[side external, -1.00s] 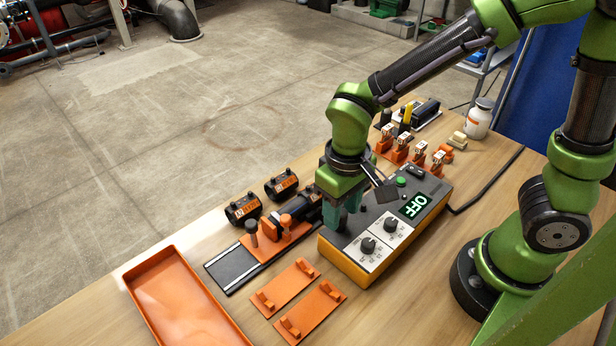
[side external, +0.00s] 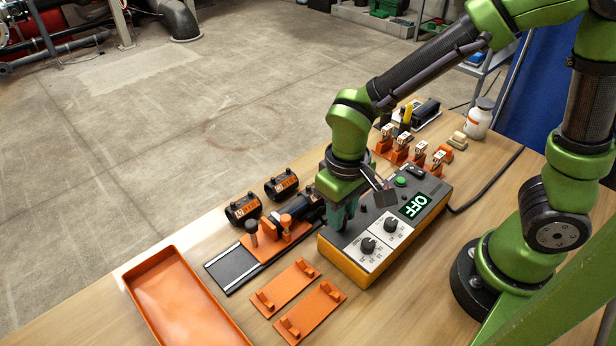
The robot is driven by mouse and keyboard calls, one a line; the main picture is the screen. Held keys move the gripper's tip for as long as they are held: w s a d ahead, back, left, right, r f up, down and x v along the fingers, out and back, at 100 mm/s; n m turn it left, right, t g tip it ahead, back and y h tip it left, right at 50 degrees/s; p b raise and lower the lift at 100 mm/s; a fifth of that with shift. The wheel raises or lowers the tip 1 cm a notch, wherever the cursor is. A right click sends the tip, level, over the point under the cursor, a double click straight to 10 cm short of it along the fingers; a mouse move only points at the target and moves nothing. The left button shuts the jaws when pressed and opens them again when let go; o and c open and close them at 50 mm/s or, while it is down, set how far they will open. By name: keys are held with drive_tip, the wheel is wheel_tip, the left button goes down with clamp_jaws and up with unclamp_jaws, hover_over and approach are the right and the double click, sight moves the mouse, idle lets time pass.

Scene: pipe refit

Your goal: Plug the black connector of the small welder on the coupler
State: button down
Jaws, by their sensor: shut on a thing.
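The small welder (side external: 345,262) is a dark-topped box with a yellow lower body, two dials and a display reading OFF. My gripper (side external: 341,222) points down at the welder's back left end, its teal fingers close together. What they hold is hidden between them; from the place it seems to be the black connector, but I cannot see it clearly. A black pipe assembly (side external: 293,211) lies in the orange clamp just left of my gripper; the coupler there is partly hidden. Two loose black couplers with orange labels, one nearer (side external: 243,208) and one farther (side external: 281,186), lie behind the clamp.
An empty orange tray (side external: 180,300) and two orange brackets (side external: 285,283) lie at the front left. Several small orange holders (side external: 400,150), a white bottle (side external: 479,119) and a black tool (side external: 426,111) stand at the back right. A black cable (side external: 487,180) runs behind the welder.

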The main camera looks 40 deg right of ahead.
drive_tip(key=shift+r, duration=1.6)
drive_tip(key=shift+r, duration=1.05)
